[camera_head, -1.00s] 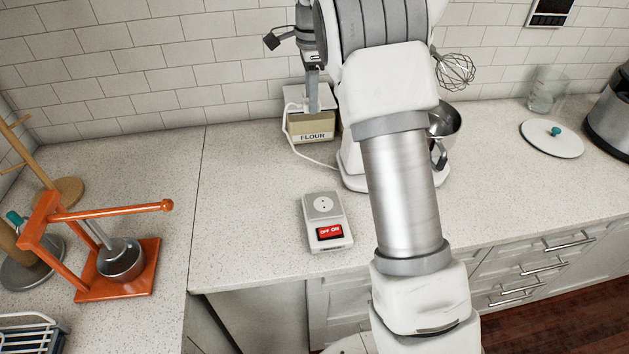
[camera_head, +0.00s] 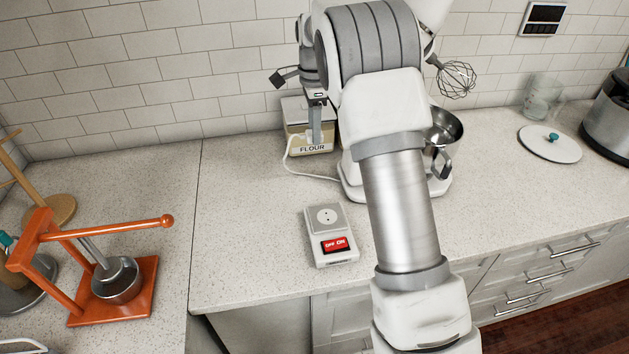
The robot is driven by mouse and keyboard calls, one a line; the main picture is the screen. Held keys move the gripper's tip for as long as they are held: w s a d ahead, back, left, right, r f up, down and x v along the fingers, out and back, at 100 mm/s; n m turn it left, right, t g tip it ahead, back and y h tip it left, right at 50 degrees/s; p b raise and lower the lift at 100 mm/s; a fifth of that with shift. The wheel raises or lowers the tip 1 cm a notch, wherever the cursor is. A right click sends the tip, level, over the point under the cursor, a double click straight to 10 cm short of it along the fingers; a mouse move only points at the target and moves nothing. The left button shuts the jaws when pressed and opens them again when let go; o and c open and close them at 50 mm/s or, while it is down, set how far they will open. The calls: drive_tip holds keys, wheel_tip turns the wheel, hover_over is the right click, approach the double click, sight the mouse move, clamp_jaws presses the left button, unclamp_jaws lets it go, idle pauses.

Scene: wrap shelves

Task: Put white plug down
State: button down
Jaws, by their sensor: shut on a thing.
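My gripper (camera_head: 315,137) is shut in front of the flour box, at the back of the counter left of the stand mixer. The white plug is in its jaws but can barely be made out against the pale box. Its white cord (camera_head: 291,156) loops down from the jaws and runs along the counter to the mixer (camera_head: 352,187). I cannot tell whether the plug touches the counter. A grey socket box (camera_head: 328,217) with a round outlet and a red OFF/ON switch (camera_head: 336,244) lies nearer the front edge, apart from the gripper.
The flour box (camera_head: 296,112) stands against the tiled wall. My arm hides part of the mixer. An orange press (camera_head: 110,262) stands at the left. A white lid (camera_head: 550,146) and a glass jar (camera_head: 540,98) are at the right. The counter between press and socket box is clear.

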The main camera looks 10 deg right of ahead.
approach(314, 191)
wheel_tip(314, 191, down, 5)
drive_tip(key=shift+f, duration=0.8)
drive_tip(key=shift+c, duration=2.1)
unclamp_jaws()
drive_tip(key=shift+r, duration=0.1)
drive_tip(key=s+r+n+t, duration=0.1)
drive_tip(key=s+r+n, duration=0.15)
drive_tip(key=r, duration=0.85)
drive_tip(key=s+r+n, duration=0.1)
drive_tip(key=s+r, duration=0.2)
drive_tip(key=r, duration=0.7)
drive_tip(key=s+r+n+t, duration=0.2)
drive_tip(key=s+r+n, duration=0.2)
drive_tip(key=s+r, duration=0.4)
drive_tip(key=s+n+t, duration=0.2)
drive_tip(key=s+n, duration=0.8)
drive_tip(key=s, duration=1.2)
drive_tip(key=shift+f+t, duration=0.3)
drive_tip(key=shift+f, duration=0.15)
